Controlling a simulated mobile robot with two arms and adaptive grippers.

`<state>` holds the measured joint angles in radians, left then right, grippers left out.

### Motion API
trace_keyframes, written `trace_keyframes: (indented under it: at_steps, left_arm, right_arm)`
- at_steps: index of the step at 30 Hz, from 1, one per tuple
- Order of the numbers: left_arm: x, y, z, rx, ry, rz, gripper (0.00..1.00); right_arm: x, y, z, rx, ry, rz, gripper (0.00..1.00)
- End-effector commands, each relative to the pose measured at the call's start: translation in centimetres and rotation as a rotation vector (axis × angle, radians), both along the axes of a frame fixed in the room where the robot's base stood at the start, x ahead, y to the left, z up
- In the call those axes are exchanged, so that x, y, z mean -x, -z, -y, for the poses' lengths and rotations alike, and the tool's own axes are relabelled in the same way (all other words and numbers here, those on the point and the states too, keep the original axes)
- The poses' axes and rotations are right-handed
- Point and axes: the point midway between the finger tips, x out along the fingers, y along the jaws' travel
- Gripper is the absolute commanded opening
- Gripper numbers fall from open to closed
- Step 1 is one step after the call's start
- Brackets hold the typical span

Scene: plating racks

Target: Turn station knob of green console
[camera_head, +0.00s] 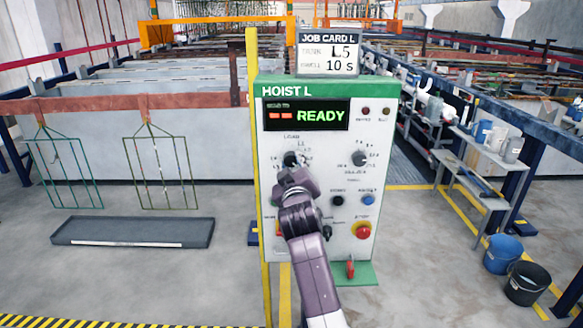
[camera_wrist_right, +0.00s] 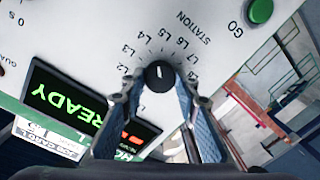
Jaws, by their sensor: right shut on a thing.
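The green console (camera_head: 385,90) is a white-faced panel with green trim marked HOIST L. Its display reads READY in green. The station knob (camera_wrist_right: 159,73) is black and round with a white mark, ringed by L-number labels. In the right wrist view the mark points up, roughly toward L5; the exact alignment is hard to tell. My right gripper (camera_wrist_right: 158,98) is shut on the knob, one finger on each side. In the head view the gripper (camera_head: 292,172) covers the panel's left side, with the knob (camera_head: 291,159) partly hidden. My left gripper is out of view.
A job card (camera_head: 328,55) above the console reads L5 and 10 S. A second knob (camera_head: 360,158), a red button (camera_head: 363,231) and a blue button (camera_head: 368,200) are on the right side. A yellow post (camera_head: 252,200) stands along the left edge. A grey tray (camera_head: 132,232) lies left.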

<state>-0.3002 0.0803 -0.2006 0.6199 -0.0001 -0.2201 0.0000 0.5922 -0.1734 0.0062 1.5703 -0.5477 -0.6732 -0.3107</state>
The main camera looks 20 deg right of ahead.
Motion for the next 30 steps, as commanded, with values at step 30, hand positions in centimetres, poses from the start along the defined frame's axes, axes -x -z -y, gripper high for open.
trace_keyframes:
  at_steps: [30]
  left_arm:
    - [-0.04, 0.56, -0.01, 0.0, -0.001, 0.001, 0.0]
  right_arm:
    - [0.0, 0.01, -0.02, -0.147, 0.0, 0.042, 0.43]
